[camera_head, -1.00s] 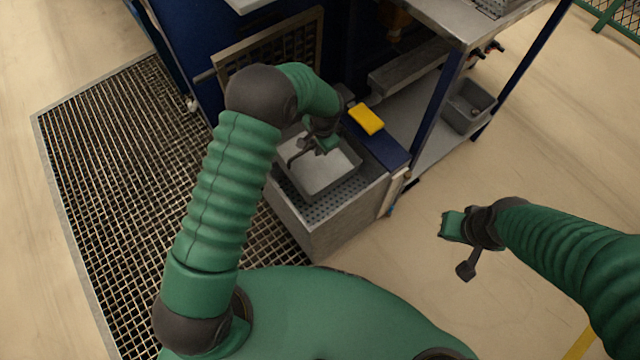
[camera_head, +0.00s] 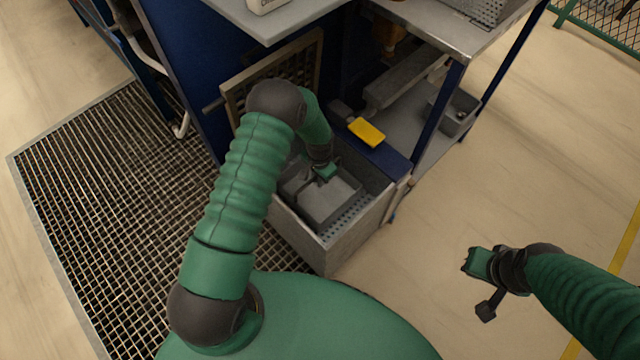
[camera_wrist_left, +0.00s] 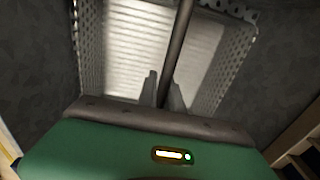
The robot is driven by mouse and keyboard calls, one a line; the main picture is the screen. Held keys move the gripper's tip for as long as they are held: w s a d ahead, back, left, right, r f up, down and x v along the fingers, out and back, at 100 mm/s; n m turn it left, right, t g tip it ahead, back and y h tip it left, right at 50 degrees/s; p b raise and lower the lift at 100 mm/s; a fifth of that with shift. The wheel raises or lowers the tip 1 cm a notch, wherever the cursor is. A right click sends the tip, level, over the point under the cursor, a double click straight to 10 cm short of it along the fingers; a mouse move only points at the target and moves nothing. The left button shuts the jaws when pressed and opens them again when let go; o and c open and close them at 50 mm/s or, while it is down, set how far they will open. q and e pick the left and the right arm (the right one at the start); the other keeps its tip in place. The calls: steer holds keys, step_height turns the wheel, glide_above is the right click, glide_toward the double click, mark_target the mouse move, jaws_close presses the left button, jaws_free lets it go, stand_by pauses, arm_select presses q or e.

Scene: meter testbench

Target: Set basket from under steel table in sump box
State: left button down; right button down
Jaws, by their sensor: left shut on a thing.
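The basket (camera_head: 322,205) is a grey metal tub with perforated walls, inside the open-topped sump box (camera_head: 330,248). In the left wrist view, the basket's inside (camera_wrist_left: 140,45) looks empty, and a dark bar handle (camera_wrist_left: 182,25) crosses over it. My left gripper (camera_head: 322,178) is shut on this handle, its two fingers (camera_wrist_left: 163,90) on either side of the bar. Whether the basket touches the sump's floor is hidden. My right gripper (camera_head: 470,262) is off to the right over bare floor, empty; its jaw gap is too small to read.
A yellow block (camera_head: 366,132) lies on the blue ledge behind the sump box. The steel table (camera_head: 430,28) stands beyond, with a grey bin (camera_head: 455,112) on its lower shelf. A floor grating (camera_head: 100,200) lies at left. The floor at right is clear.

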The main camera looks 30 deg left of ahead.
arm_select(q)
steer(key=shift+a+f, duration=0.2)
steer(key=shift+f, duration=0.8)
steer(key=shift+d+r, duration=0.15)
steer(key=shift+d, duration=0.3)
steer(key=c, duration=1.7)
jaws_free()
steer(key=shift+c, duration=0.2)
steer(key=shift+o, duration=1.1)
steer(key=shift+a, duration=0.25)
arm_select(e)
steer(key=shift+a+f, duration=0.2)
steer(key=shift+f, duration=0.2)
